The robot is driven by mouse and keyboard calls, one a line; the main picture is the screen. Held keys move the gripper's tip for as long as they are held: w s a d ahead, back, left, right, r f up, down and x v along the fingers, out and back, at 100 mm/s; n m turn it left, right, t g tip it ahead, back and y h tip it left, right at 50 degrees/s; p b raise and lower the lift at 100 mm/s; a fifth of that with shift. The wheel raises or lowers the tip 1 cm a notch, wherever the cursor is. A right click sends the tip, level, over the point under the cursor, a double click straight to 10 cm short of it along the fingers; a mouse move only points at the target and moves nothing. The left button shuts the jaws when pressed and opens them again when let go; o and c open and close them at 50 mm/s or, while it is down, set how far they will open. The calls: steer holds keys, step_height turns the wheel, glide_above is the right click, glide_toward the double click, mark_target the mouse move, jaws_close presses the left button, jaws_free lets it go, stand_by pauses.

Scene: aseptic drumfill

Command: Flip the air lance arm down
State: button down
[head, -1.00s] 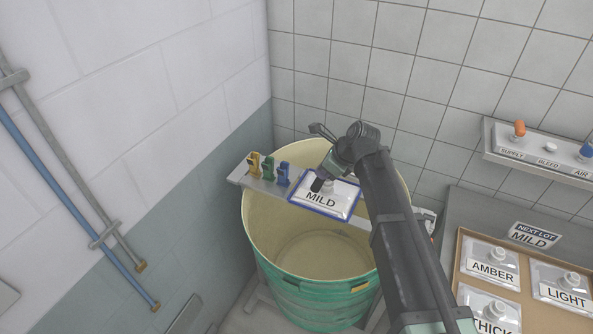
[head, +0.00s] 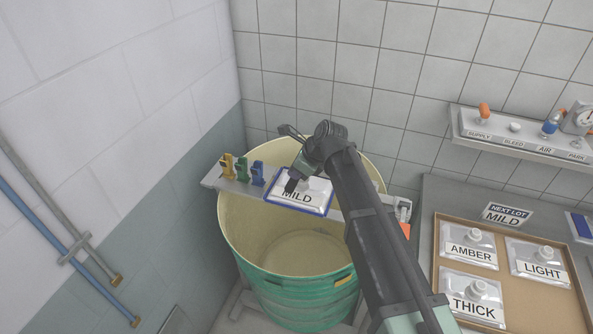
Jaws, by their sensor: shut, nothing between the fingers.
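My gripper (head: 290,187) is shut and empty. Its dark tips are in front of the pouch marked MILD (head: 313,203), partly covering its label; I cannot tell whether they touch it. The pouch lies in a blue-edged frame on the plate across the green drum (head: 290,302). I cannot clearly identify the air lance arm. A grey bar (head: 290,132) shows behind my wrist, and I cannot tell whether it belongs to the lance. A small fitting with an orange part (head: 405,230) sits at the drum's right rim, partly hidden by my arm.
Yellow, green and blue clips (head: 242,170) stand on the plate's left end. A valve shelf (head: 510,141) marked SUPPLY, BLEED, AIR and PARK is on the right wall. A tray (head: 437,240) of AMBER, LIGHT and THICK pouches lies below. Pipes (head: 60,232) run along the left wall.

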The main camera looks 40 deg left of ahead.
steer(key=shift+s+d+r+p, duration=0.15)
steer(key=shift+s+d+p, duration=0.1)
steer(key=shift+p, duration=0.25)
step_height(320, 180, up, 14)
steer(key=w+d+p, duration=0.1)
steer(key=d+p, duration=0.1)
steer(key=p, duration=1.1)
steer(key=shift+f, duration=0.25)
steer(key=shift+w, duration=0.1)
